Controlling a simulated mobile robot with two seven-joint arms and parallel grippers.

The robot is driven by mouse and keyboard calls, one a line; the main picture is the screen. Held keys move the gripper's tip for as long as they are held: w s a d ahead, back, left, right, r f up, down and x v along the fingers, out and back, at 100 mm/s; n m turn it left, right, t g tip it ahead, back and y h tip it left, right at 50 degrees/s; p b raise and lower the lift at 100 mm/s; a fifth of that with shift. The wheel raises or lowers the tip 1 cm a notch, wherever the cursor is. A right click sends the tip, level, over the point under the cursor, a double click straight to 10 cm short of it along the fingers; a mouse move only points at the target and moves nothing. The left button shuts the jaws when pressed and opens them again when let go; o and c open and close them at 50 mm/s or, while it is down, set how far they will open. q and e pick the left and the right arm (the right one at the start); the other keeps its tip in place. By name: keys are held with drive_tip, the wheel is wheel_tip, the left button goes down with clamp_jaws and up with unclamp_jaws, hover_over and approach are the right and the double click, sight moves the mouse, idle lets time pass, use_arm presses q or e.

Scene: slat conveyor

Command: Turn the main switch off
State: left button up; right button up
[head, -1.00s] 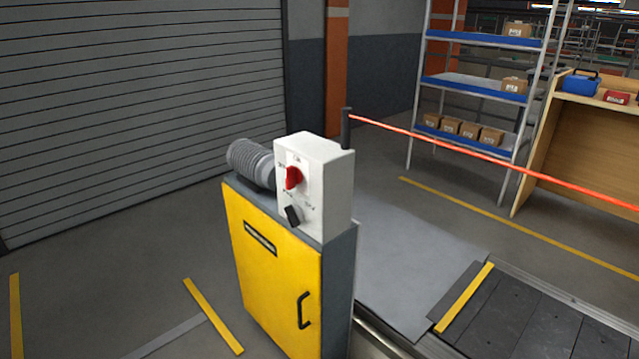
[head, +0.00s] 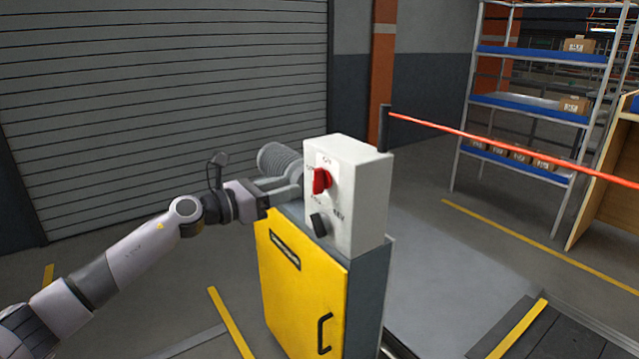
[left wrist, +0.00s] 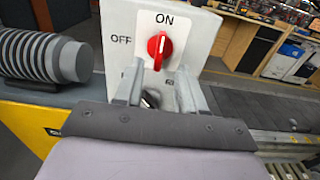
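The main switch is a red rotary knob (head: 321,181) on the front of a white control box (head: 362,205). In the left wrist view the red knob (left wrist: 159,48) has its handle roughly upright, toward the ON label, with OFF printed to its left. My left gripper (head: 297,183) is just left of and in front of the knob in the head view. In the left wrist view its two fingers (left wrist: 160,85) are apart, with a gap between them and the knob beyond their tips. No contact is visible. My right gripper is in neither view.
A black selector knob (head: 318,224) sits below the red one. The box stands on a yellow cabinet (head: 300,290), beside a ribbed grey motor (head: 277,160). A red barrier line (head: 500,149) runs right from a dark post. Shelving (head: 530,105) stands behind.

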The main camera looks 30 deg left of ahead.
sight(313, 180)
use_arm(q)
drive_tip(key=shift+p+x, duration=0.55)
drive_tip(key=shift+x, duration=2.6)
clamp_jaws()
